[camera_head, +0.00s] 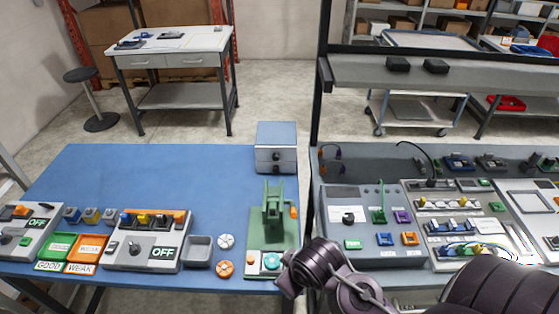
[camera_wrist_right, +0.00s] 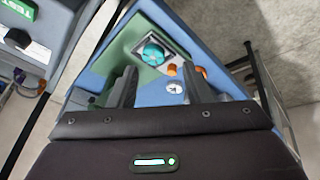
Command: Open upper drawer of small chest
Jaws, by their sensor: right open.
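The small chest (camera_head: 276,148) stands at the back right corner of the blue table, with a blue-grey top and light front. Two drawers lie one above the other, each with a small dark knob. The upper drawer (camera_head: 268,154) looks shut, and so does the lower one. My right arm reaches in from the lower right in the head view, in front of the chest and apart from it. My right gripper (camera_wrist_right: 155,88) is open and empty in the right wrist view, above the blue table. The chest does not show there. My left gripper is not in view.
A green press-like fixture (camera_head: 273,215) stands on the blue table (camera_head: 130,170) in front of the chest. A grey control panel (camera_head: 360,220) is on the bench to the right, past a dark post. The blue table left of the chest is clear.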

